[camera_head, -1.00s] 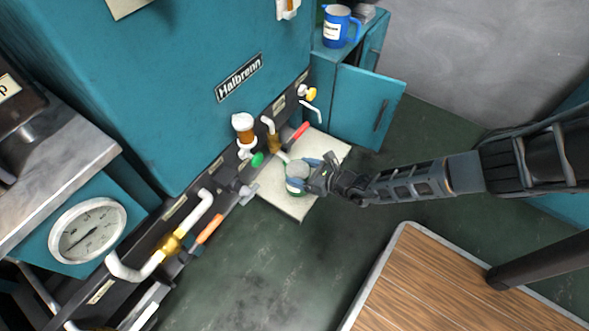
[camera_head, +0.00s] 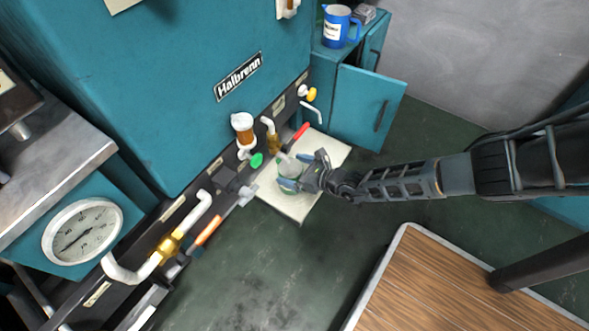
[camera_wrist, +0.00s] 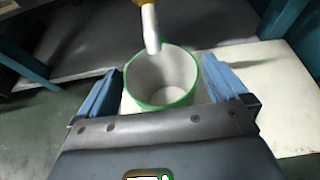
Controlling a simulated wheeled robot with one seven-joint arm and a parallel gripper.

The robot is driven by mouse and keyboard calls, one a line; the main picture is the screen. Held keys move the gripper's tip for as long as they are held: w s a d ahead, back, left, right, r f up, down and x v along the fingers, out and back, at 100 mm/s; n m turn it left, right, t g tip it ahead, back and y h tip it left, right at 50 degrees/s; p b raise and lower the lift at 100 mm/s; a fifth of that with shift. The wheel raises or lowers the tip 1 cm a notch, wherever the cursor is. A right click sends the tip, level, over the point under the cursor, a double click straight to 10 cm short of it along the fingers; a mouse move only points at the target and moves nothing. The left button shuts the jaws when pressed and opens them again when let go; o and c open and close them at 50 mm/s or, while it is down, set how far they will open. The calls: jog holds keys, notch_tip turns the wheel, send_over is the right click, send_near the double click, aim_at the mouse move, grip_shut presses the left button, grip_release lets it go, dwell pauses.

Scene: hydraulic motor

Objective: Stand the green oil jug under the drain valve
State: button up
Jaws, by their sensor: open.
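The green oil jug (camera_head: 289,171) stands upright on a pale board on the floor, in front of the teal machine. In the wrist view the jug (camera_wrist: 160,82) shows its green rim and empty pale inside. The white spout of the drain valve (camera_wrist: 150,28) comes down over the jug's mouth; in the head view the drain valve (camera_head: 273,138) has a brass body and a red handle. My gripper (camera_head: 292,172) is open, with one blue finger on each side of the jug; the wrist view shows the gripper (camera_wrist: 165,88) around it. Whether the fingers touch it is unclear.
The pale board (camera_head: 318,160) lies under the jug. A second valve with an orange handle (camera_head: 207,231) is at lower left. An open cabinet door (camera_head: 368,105) and a blue jug (camera_head: 337,27) are at the back. A wooden-topped table (camera_head: 440,285) is at front right.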

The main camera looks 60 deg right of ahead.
jog(key=shift+r, duration=0.1)
jog(key=p+v, duration=0.5)
jog(key=v, duration=0.7)
jog(key=shift+s+d, duration=0.1)
